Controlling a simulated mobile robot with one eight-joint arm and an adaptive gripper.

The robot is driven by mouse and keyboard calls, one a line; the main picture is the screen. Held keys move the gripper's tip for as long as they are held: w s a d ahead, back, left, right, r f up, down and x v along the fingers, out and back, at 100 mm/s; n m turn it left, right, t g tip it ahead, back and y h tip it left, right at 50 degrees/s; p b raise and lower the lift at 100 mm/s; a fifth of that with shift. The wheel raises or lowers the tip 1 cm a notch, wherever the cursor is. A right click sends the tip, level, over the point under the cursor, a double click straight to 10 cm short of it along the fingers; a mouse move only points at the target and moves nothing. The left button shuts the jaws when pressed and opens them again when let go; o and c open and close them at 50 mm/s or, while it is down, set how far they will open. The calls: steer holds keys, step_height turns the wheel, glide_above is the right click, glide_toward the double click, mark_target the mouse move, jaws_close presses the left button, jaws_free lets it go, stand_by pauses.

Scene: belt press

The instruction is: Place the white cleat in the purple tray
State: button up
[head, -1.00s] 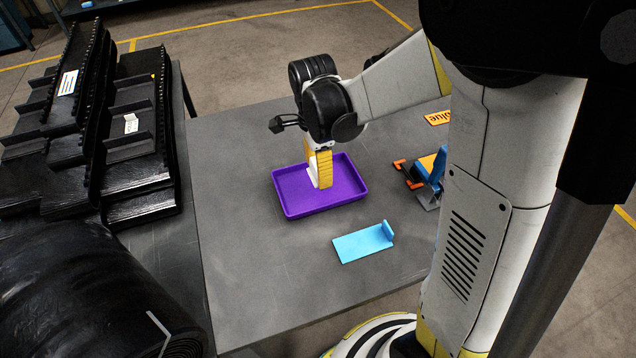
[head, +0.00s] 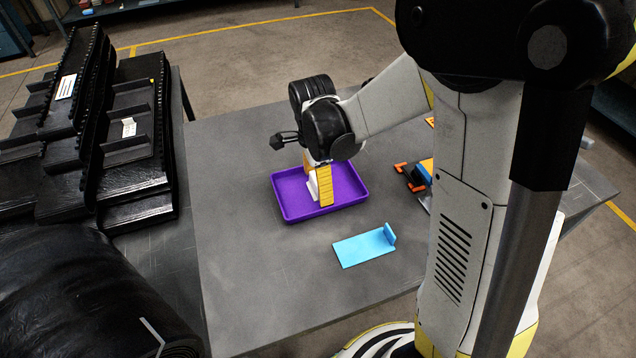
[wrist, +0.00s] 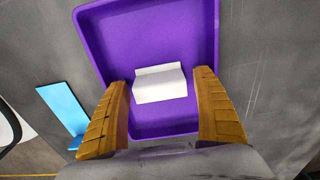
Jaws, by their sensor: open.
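The white cleat (wrist: 160,84) lies in the purple tray (wrist: 205,20), near its middle, in the wrist view. In the head view the cleat (head: 313,186) is partly hidden by my gripper's yellow fingers. The purple tray (head: 352,188) sits on the grey table. My gripper (wrist: 163,115) is open, with one finger on each side of the cleat and visible gaps between. In the head view my gripper (head: 320,190) points down over the tray. I cannot tell how far its tips are above the tray floor.
A light blue cleat (head: 364,248) lies on the table in front of the tray and shows in the wrist view (wrist: 62,108). An orange and blue device (head: 415,180) stands right of the tray, partly behind my arm. Black belts (head: 135,150) are stacked at left.

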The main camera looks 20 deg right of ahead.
steer(key=shift+r, duration=0.1)
step_height(320, 180, up, 12)
steer(key=p, duration=0.5)
steer(key=s+r+n+t, duration=0.3)
steer(key=s+n, duration=0.3)
steer(key=n, duration=0.3)
steer(key=s+r+n+t, duration=0.4)
steer(key=s+n, duration=0.3)
steer(key=n, duration=0.2)
steer(key=shift+r+y, duration=0.25)
steer(key=shift+y, duration=0.05)
steer(key=shift+s, duration=0.1)
steer(key=shift+f+b, duration=0.35)
steer(key=shift+b, duration=0.15)
